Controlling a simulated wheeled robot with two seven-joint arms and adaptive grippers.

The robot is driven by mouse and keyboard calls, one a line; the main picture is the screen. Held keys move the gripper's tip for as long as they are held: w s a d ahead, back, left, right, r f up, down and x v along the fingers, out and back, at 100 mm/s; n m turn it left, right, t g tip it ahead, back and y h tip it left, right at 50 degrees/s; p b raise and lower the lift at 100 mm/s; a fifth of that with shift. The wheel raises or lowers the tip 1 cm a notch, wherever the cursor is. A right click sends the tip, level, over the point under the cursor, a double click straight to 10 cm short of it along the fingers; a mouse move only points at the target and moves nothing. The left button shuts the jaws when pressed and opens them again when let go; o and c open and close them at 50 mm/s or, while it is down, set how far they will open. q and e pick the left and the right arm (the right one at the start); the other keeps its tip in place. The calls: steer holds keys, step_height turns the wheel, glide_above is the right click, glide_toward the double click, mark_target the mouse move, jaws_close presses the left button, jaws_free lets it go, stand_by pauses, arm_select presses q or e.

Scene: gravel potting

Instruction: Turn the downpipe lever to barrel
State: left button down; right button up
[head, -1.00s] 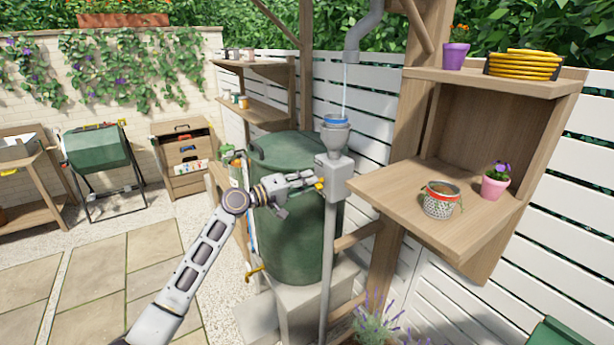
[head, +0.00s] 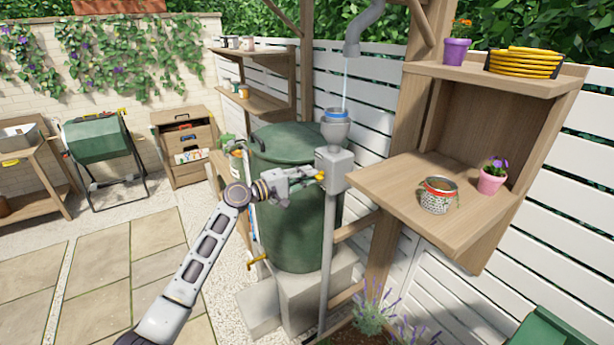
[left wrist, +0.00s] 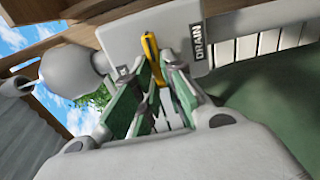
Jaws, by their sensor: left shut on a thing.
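The downpipe diverter is a grey box (head: 333,168) on a grey pipe, with a funnel (head: 335,128) on top and water falling into it from the spout above. Its yellow lever (head: 320,176) sticks out on the left side of the box. My left gripper (head: 312,176) is at the lever. In the left wrist view the gripper (left wrist: 154,88) is shut on the yellow lever (left wrist: 150,50), which lies between its green-padded fingers. A "DRAIN" label (left wrist: 198,42) shows on the box, right of the lever. The green barrel (head: 295,235) stands behind my arm. My right gripper is out of view.
A wooden shelf (head: 400,205) right of the diverter holds a patterned pot (head: 437,197) and a pink flower pot (head: 492,178). Concrete blocks (head: 300,300) carry the barrel. A white slatted fence (head: 375,110) stands behind. Paving (head: 110,270) at the left is clear.

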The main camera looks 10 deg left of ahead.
arm_select(q)
steer(key=c, duration=1.5)
jaws_free()
steer(key=shift+a, duration=0.1)
steer(key=shift+s, duration=0.1)
steer(key=v, duration=1.1)
steer(key=shift+s+a, duration=0.25)
steer(key=shift+a, duration=0.05)
